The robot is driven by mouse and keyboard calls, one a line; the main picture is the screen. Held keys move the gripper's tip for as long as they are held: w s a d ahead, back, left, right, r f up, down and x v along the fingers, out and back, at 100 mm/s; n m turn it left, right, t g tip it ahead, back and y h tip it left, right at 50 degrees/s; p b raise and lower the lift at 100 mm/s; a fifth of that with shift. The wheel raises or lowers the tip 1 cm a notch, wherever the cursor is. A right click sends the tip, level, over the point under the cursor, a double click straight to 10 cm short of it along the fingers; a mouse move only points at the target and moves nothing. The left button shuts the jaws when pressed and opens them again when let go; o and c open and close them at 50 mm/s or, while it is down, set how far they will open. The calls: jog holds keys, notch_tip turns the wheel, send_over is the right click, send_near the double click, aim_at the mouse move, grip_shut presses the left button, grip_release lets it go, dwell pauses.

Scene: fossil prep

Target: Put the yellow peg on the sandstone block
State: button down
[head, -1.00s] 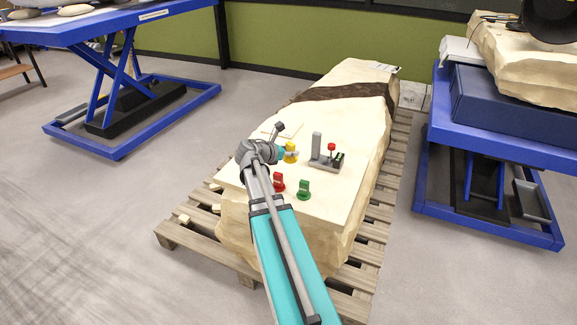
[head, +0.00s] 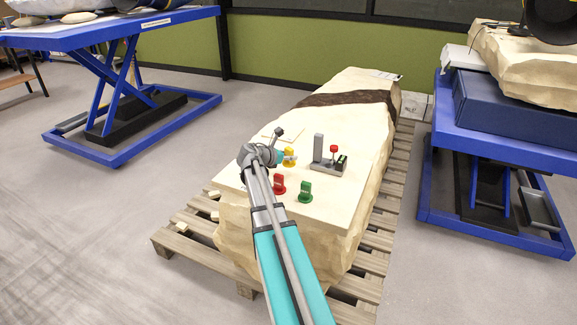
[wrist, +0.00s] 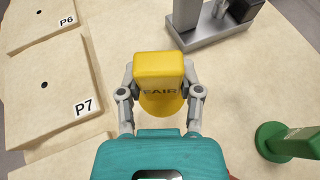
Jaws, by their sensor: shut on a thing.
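The yellow peg (wrist: 160,66), marked "FAIR", has a wide round base and sits between the fingers of my gripper (wrist: 160,78), which is shut on it. In the head view the yellow peg (head: 290,153) is over the near part of the pale sandstone block (head: 335,193). I cannot tell whether its base touches the stone. The block lies on a wooden pallet and has a dark band across its far part. In the wrist view, pale plates marked P7 (wrist: 52,98) and P6 (wrist: 38,24), each with a small dark hole, lie to the left.
A red peg (head: 279,185) and a green peg (head: 305,192) stand on the block near my arm. A grey fixture (head: 318,150) with an upright post and a red knob stands right of the yellow peg. Blue lift tables (head: 100,32) flank the block, with clear floor between.

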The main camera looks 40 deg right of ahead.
aim_at(285, 163)
jog(key=shift+w+d+f+b, duration=0.25)
jog(key=shift+w+f+b, duration=0.15)
jog(key=shift+f+b, duration=1.65)
jog(key=shift+f, duration=0.15)
jog(key=shift+c, duration=1.3)
grip_release()
jog(key=shift+r, duration=0.2)
jog(key=shift+a+r, duration=0.1)
jog(key=p+v, duration=0.4)
jog(key=v, duration=0.7)
jog(key=shift+a+p, duration=0.35)
jog(key=shift+a, duration=0.05)
jog(key=shift+a, duration=0.1)
